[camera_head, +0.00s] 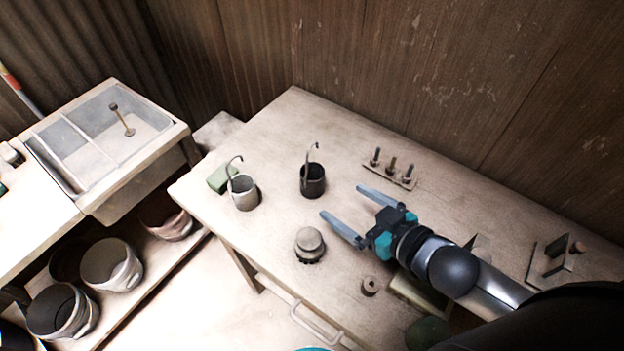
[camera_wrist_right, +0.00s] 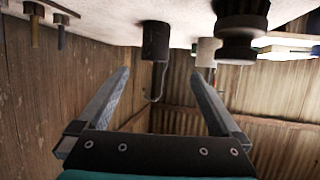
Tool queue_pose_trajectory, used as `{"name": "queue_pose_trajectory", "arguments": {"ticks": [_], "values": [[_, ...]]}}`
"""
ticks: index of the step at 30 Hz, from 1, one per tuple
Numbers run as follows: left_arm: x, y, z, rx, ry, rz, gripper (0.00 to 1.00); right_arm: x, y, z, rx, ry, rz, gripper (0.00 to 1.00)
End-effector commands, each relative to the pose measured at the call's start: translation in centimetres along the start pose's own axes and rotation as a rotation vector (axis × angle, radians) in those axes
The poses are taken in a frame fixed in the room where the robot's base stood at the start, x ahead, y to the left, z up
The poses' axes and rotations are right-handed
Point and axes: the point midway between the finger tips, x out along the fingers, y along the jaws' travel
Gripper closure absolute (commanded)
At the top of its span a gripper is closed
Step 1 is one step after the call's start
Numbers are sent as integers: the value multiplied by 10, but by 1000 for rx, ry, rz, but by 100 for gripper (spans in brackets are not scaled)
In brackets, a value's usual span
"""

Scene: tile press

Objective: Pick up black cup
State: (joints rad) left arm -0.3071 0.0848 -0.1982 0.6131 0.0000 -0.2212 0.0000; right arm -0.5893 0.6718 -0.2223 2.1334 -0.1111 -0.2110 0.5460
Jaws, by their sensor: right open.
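The black cup (camera_head: 313,181) stands upright on the table, with a thin hooked rod rising from it. In the right wrist view the black cup (camera_wrist_right: 155,42) appears upside down, beyond the fingers and between their directions. My right gripper (camera_head: 341,209) is open and empty, to the right of the cup in the head view and apart from it. Its two fingers also show in the right wrist view (camera_wrist_right: 160,82), with nothing between them. My left gripper is not visible.
A dark-based round object (camera_head: 309,244) sits in front. A peg rack (camera_head: 390,172) lies behind the gripper. The table (camera_head: 275,130) is clear at the back left.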

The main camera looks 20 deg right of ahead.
Motion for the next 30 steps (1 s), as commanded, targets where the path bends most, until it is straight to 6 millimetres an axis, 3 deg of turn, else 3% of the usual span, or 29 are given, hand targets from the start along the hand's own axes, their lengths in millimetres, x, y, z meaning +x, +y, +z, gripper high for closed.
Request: {"name": "queue_pose_trajectory", "arguments": {"ticks": [12, 23, 30], "values": [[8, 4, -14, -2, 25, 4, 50, 53, 1, 0, 0, 2, 2, 0], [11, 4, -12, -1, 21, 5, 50, 73, 2, 2, 0, -1, 1, 0], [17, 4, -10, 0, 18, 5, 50, 101, 9, 6, -1, 1, 1, 0]]}}
